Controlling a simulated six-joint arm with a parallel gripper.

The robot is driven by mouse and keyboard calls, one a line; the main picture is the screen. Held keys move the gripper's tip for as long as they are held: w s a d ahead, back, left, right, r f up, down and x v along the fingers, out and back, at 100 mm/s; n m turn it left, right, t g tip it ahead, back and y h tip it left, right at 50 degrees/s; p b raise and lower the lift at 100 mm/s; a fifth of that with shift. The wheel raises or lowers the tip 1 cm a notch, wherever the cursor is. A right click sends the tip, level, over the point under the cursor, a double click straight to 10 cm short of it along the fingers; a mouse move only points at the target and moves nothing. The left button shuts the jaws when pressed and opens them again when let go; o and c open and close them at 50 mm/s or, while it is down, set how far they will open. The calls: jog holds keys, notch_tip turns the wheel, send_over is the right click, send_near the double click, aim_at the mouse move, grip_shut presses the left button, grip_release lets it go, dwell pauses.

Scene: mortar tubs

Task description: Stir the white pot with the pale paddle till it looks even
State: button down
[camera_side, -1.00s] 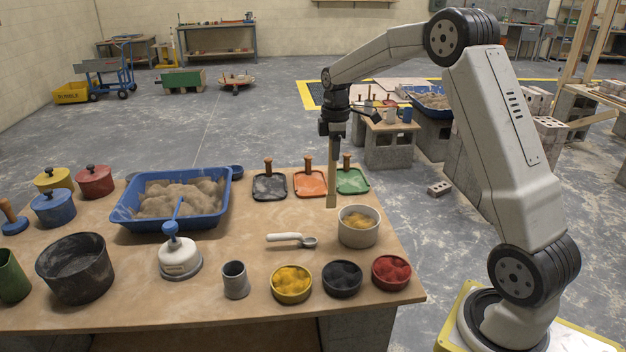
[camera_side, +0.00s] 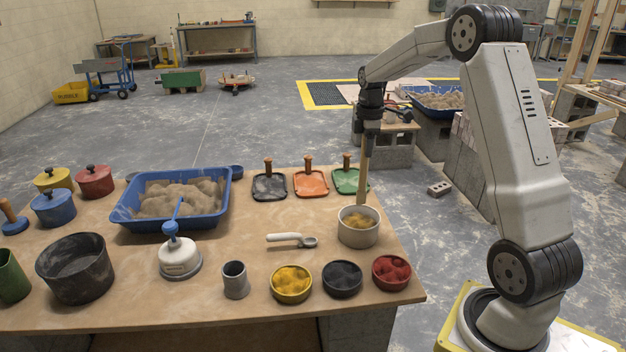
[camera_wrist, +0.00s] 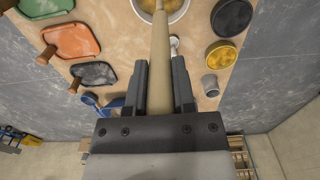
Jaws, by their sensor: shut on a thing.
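The white pot (camera_side: 357,236) stands upright near the table's right edge, with uneven yellow and pale stuff inside. It also shows at the top of the wrist view (camera_wrist: 183,10). My gripper (camera_side: 371,120) is above and behind the pot, shut on the pale paddle (camera_side: 365,170). In the wrist view, my gripper (camera_wrist: 160,68) has a finger on each side of the paddle's shaft (camera_wrist: 160,55). The paddle hangs nearly upright with its lower end at the pot's far rim. I cannot tell whether the tip is inside.
Yellow (camera_side: 291,283), black (camera_side: 342,279) and red (camera_side: 391,273) bowls stand in front of the pot. A scoop (camera_side: 291,240) lies to its left. Black, orange and green (camera_side: 348,182) trowels lie behind. A blue tub (camera_side: 133,222) holds sand-coloured material.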

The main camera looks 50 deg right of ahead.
aim_at(363, 189)
jog(key=shift+f, duration=4.9)
jog(key=shift+a, duration=0.1)
